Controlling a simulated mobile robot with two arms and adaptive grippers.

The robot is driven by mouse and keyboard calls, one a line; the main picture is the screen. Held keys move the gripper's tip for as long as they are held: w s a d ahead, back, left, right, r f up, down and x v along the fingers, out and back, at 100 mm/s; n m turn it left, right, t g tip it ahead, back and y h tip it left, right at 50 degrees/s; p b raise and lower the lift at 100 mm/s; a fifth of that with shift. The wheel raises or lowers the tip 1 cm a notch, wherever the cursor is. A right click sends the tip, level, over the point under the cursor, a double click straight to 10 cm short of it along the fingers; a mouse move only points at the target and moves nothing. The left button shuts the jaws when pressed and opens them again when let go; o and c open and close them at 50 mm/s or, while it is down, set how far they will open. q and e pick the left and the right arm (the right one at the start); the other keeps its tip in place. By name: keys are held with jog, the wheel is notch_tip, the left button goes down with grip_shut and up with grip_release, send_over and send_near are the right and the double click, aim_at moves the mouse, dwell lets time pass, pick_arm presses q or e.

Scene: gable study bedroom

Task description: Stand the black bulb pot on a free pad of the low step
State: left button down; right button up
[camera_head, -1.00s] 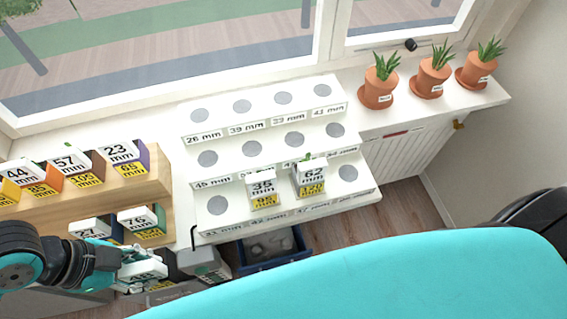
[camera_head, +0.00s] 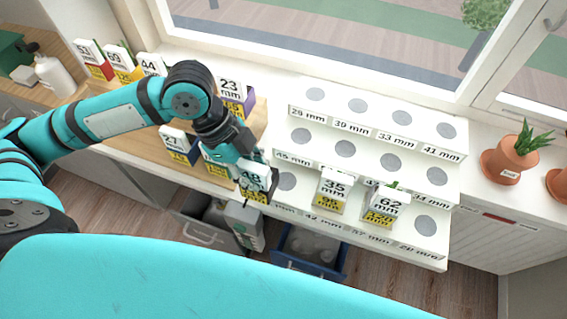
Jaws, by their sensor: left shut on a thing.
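My left gripper (camera_head: 250,165) is shut on the black bulb pot (camera_head: 257,196), which has a white number label that seems to read 48. It holds the pot beside the left end of the white stepped stand. I cannot tell whether the pot touches anything below. The low step (camera_head: 340,223) has a free grey pad at its left end (camera_head: 286,182) and another at its right end (camera_head: 426,225). Between them stand a white pot marked 35 (camera_head: 333,187) and a pot marked 62 (camera_head: 385,203) with a green sprout. My right gripper is not in view.
The middle step (camera_head: 385,168) and top step (camera_head: 380,127) show empty pads. More numbered pots, including one marked 27 (camera_head: 176,142), stand on the wooden rack at left. Terracotta plants (camera_head: 510,158) stand at right. A blue drawer (camera_head: 308,252) is open below.

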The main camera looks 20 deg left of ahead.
pick_arm(q)
jog(key=shift+w+d+f+p, duration=0.4)
jog(key=shift+w+d+f, duration=0.3)
jog(key=shift+w, duration=0.25)
jog(key=shift+w+d+f+p, duration=0.35)
jog(key=shift+w+d+f, duration=0.35)
jog(key=shift+w, duration=0.3)
jog(key=shift+w+d+f+p, duration=0.4)
jog(key=shift+w+d+f, duration=0.3)
jog(key=shift+w, duration=0.25)
jog(key=c, duration=1.1)
grip_release()
jog(key=shift+f, duration=0.15)
jog(key=shift+c, duration=0.2)
jog(key=b+v, duration=0.2)
jog(key=v, duration=1)
